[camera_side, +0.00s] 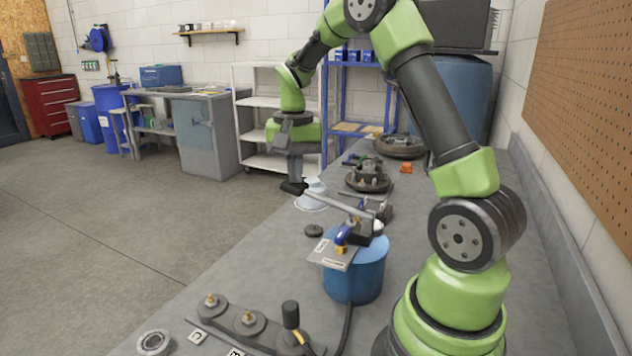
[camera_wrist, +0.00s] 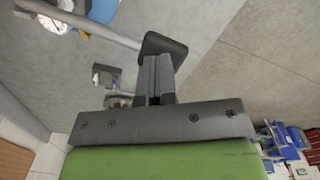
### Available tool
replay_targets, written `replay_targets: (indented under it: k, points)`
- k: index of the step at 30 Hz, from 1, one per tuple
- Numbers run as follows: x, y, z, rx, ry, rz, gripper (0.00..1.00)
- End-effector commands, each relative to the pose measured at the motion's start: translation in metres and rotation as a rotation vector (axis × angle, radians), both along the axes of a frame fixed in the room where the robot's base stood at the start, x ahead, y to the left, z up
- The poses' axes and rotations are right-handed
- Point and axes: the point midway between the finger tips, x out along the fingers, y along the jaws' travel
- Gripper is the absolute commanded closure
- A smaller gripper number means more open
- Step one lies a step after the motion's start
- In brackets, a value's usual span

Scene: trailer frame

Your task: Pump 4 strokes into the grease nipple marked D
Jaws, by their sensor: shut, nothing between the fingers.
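My gripper (camera_side: 291,172) is shut and empty, pointing down at the free end of the pump lever. In the wrist view my fingers (camera_wrist: 158,75) end at the lever's black grip (camera_wrist: 163,45); I cannot tell whether they touch it. The grey lever (camera_side: 340,204) slopes from the grip down to the pump head on a blue drum (camera_side: 355,275). A black hose (camera_side: 345,330) runs from the drum toward the picture's bottom. A dark upright coupler (camera_side: 290,315) stands on the rightmost visible grease point. Two brass nipples (camera_side: 212,301) (camera_side: 248,317) are bare. One tag (camera_side: 197,336) reads C; no D is readable.
A ring (camera_side: 153,343) lies at the bench's near left, and a dark puck (camera_side: 314,231) left of the drum. Parts and round trays (camera_side: 368,180) stand behind. A pegboard wall (camera_side: 590,110) borders the right.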

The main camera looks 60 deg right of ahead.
Motion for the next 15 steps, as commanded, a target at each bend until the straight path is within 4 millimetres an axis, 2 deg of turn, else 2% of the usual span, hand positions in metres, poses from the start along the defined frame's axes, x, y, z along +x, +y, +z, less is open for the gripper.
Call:
replay_targets:
  k: [7, 15]
  points:
    - [0.001, 0.000, -0.004, 0.001, 0.002, 0.000, 1.00]
    - [0.003, 0.000, -0.020, 0.002, 0.004, 0.000, 1.00]
